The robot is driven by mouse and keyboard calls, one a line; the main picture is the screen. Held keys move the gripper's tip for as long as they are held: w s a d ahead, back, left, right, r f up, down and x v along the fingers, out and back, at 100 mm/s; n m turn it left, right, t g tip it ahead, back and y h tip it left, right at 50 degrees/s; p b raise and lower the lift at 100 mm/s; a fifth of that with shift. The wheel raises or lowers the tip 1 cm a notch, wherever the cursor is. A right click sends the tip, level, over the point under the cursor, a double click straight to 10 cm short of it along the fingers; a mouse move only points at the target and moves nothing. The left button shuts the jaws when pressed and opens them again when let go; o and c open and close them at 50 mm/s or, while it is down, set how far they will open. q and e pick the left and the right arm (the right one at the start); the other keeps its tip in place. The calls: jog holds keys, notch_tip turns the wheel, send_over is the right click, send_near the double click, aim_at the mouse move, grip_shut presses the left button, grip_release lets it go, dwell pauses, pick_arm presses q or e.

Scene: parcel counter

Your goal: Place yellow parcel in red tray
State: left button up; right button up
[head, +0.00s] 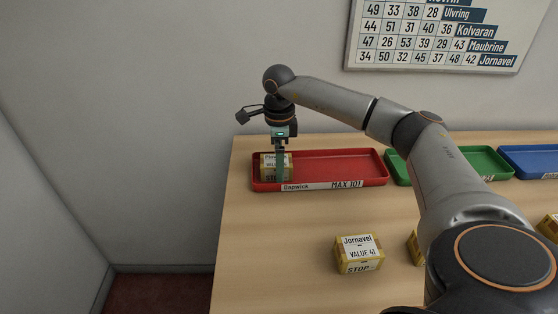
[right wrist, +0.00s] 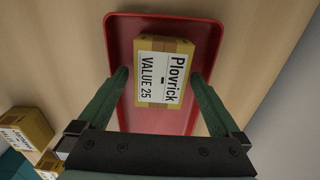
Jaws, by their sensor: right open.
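The red tray (head: 335,168) lies at the back left of the counter, labelled Bapwick, MAX 101. A yellow parcel (head: 265,171) labelled Plovrick, VALUE 25 sits in its left end. In the right wrist view the same parcel (right wrist: 163,75) lies on the floor of the tray (right wrist: 190,25). My right gripper (head: 279,178) is over the tray's left end, fingers pointing down and partly in front of the parcel. In the right wrist view its fingers (right wrist: 159,78) are open, one on each side of the parcel. My left gripper is not in view.
A Jornavel parcel (head: 358,254), VALUE 41, stands on the front counter. Another parcel (head: 414,247) is partly hidden by my arm, and one (head: 549,226) is at the right edge. Green (head: 486,163) and blue (head: 530,162) trays stand right of the red tray. A number chart (head: 430,37) hangs behind.

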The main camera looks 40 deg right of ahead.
jog(key=shift+r, duration=0.1)
notch_tip(320, 180, up, 12)
jog(key=shift+p, duration=0.3)
